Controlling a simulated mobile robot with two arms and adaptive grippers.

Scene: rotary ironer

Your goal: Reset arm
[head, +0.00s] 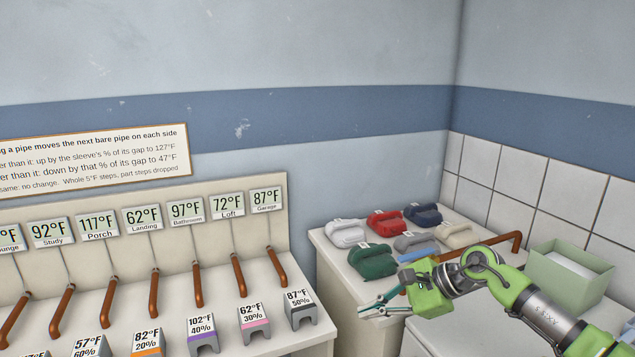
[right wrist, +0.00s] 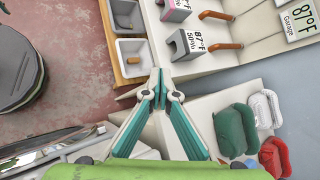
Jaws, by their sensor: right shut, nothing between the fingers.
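My right arm comes in from the right in the head view. Its green-bodied gripper (head: 366,307) is at the front left of the right-hand counter, near the green folded bundle (head: 371,261). In the right wrist view the teal fingers meet at the tips of the gripper (right wrist: 160,80), shut and empty. They are over the gap beside the ironing station, apart from the sleeves. My left gripper is not in view.
Copper pipes (head: 279,268) hang under temperature plates, with labelled sleeves such as the 87°F 50% one (head: 301,311) in front. Coloured bundles, including a red one (head: 386,222), lie on the right counter. A pale green box (head: 569,272) stands behind my arm.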

